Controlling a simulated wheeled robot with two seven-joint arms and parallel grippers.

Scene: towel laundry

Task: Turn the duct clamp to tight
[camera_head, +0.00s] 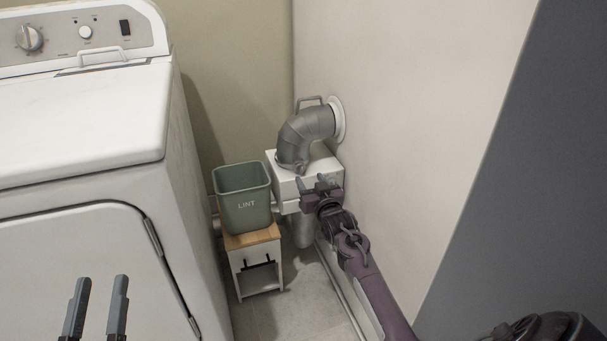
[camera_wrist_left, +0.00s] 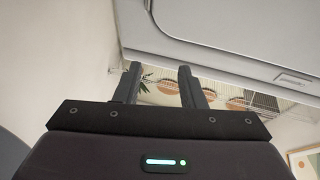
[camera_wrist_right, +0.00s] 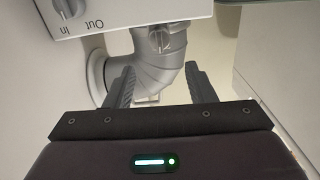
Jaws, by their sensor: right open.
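The grey ribbed duct elbow (camera_head: 304,133) runs from a white wall ring (camera_head: 338,119) down to the top of a white box (camera_head: 284,184). The clamp (camera_head: 301,167) appears as a small grey fitting at the duct's lower end; its setting is too small to read. In the right wrist view, which is upside down, the clamp (camera_wrist_right: 160,40) sits beside the box, beyond the fingertips. My right gripper (camera_head: 318,184) is open and empty in front of the box, apart from the clamp. My left gripper (camera_head: 100,280) is open and empty before the dryer.
A white dryer (camera_head: 80,120) fills the left. A green LINT bin (camera_head: 243,205) stands on a small wood-topped stand (camera_head: 253,238) left of the box. A knob marked In and Out (camera_wrist_right: 70,7) is on the box. The wall (camera_head: 410,110) is close on the right.

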